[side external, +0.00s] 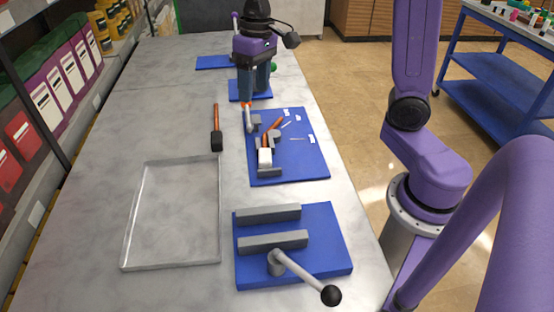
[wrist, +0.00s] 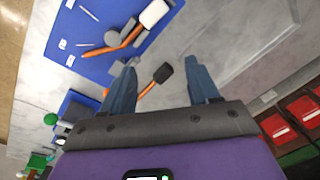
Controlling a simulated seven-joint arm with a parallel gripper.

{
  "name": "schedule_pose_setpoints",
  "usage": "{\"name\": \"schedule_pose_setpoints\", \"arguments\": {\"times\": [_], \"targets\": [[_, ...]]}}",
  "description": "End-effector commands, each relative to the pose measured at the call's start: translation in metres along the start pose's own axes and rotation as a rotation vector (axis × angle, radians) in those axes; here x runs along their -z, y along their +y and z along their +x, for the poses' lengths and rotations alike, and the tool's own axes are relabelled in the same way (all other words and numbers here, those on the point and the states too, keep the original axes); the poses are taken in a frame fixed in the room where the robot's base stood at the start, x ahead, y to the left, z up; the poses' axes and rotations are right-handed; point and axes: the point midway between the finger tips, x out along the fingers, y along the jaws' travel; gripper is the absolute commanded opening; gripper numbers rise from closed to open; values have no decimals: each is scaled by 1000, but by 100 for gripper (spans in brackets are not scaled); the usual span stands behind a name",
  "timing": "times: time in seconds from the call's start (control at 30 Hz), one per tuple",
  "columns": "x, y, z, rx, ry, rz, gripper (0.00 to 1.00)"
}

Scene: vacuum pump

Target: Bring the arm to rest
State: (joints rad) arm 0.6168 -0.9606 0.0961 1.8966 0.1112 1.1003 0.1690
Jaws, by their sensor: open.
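My gripper (side external: 254,94) hangs fingers-down over the far part of the bench, near a small blue mat (side external: 236,92). Its two blue fingers are apart, and I see nothing held between them. In the wrist view, my gripper (wrist: 160,66) shows both fingers spread. The black head of a mallet (wrist: 163,72) appears between them, lying lower on the bench. The same orange-handled mallet (side external: 216,138) lies left of my gripper in the side view. How high the fingertips are above the mat is hard to tell.
A blue board (side external: 310,170) with grey parts, a white block and orange-handled tools lies nearer. A front blue board (side external: 335,232) carries grey bars and a ball-ended lever (side external: 305,277). An empty grey tray (side external: 172,258) lies left. Shelves line the left; bare bench (side external: 160,95) is free.

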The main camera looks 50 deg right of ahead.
Motion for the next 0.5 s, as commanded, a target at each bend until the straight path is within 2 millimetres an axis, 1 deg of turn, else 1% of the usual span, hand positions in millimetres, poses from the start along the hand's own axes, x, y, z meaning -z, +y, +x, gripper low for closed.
{"name": "schedule_pose_setpoints", "arguments": {"times": [0.03, 0.1, 0.23, 0.4, 0.5], "targets": [[-17, -10, 2, -5, -4, -66, 60], [-38, -21, 6, -14, -12, -153, 60], [-79, -36, 14, -26, -23, -313, 60], [-134, -45, 25, -42, -34, -526, 60], [-166, -45, 32, -51, -41, -651, 60]]}}
